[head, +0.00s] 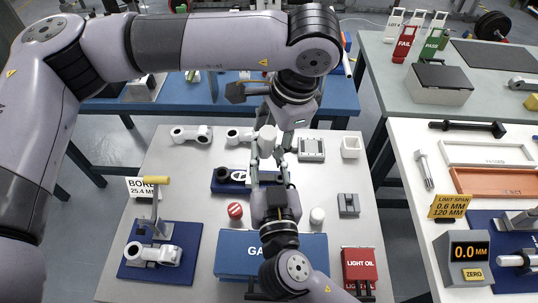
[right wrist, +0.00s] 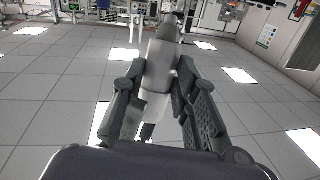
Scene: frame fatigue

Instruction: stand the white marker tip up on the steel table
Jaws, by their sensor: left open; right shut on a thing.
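A pale marker (head: 267,136) is above the middle of the steel table (head: 372,215) in the head view. My right gripper (head: 268,178) comes up from the bottom of the view and is shut on it. In the right wrist view the marker, a grey-white cylinder (right wrist: 160,68) with a narrower rounded top, stands between the fingers, roughly upright.
A red cap (head: 235,210), a white cap (head: 317,215), a blue gauge box (head: 318,258) and a red oil can (head: 360,265) stand nearby. A bore fixture (head: 160,255) is front left.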

